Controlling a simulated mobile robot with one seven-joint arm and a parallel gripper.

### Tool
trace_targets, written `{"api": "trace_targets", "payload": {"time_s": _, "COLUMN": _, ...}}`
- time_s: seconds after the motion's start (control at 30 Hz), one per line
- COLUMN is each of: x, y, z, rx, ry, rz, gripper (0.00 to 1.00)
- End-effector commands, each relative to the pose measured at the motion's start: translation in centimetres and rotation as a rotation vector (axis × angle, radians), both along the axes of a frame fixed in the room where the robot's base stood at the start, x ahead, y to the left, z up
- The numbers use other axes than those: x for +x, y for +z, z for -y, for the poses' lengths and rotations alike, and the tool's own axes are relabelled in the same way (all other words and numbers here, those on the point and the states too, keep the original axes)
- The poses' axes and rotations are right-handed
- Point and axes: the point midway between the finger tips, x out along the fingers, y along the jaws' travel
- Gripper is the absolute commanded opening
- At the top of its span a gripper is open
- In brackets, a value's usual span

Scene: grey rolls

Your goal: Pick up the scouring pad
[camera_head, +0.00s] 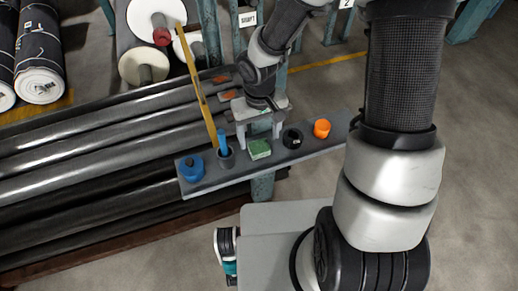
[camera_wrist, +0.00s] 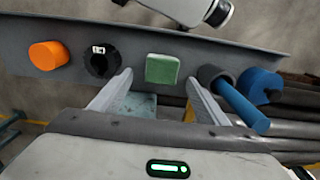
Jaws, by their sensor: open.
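The scouring pad (camera_head: 259,149) is a small green block lying on a narrow grey shelf (camera_head: 305,150), between a dark cup with a blue-handled item and a black round item. In the wrist view the green pad (camera_wrist: 162,69) shows ahead, between the two fingertips. My gripper (camera_head: 259,136) is open and empty, with its fingers pointing down at the shelf around the pad's position. The wrist view shows my gripper (camera_wrist: 158,82) with one finger on each side of the pad, apart from it. I cannot tell the exact height of the fingertips above the shelf.
On the shelf, a blue round item (camera_head: 192,168) and a dark cup (camera_head: 227,158) stand left of the pad. A black roll (camera_head: 292,138) and an orange item (camera_head: 321,128) stand right. A yellow stick (camera_head: 200,90) rises behind the cup. Long dark rolls (camera_head: 100,150) lie at left.

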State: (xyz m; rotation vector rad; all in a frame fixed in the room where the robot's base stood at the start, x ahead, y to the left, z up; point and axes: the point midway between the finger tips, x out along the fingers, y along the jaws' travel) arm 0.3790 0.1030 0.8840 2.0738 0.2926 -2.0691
Motion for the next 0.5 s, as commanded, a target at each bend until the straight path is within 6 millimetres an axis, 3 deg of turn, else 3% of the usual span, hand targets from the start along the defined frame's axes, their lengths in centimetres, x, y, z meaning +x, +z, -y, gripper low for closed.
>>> {"api": "trace_targets", "payload": {"time_s": 0.23, "x": -0.6, "y": -3.9, "z": -0.1, "rx": 0.0, "ry": 0.002, "rz": -0.004, "gripper": 0.69}}
{"api": "trace_targets", "payload": {"time_s": 0.5, "x": -0.6, "y": -4.7, "z": -0.1, "rx": 0.001, "ry": 0.001, "rz": -0.001, "gripper": 0.69}}
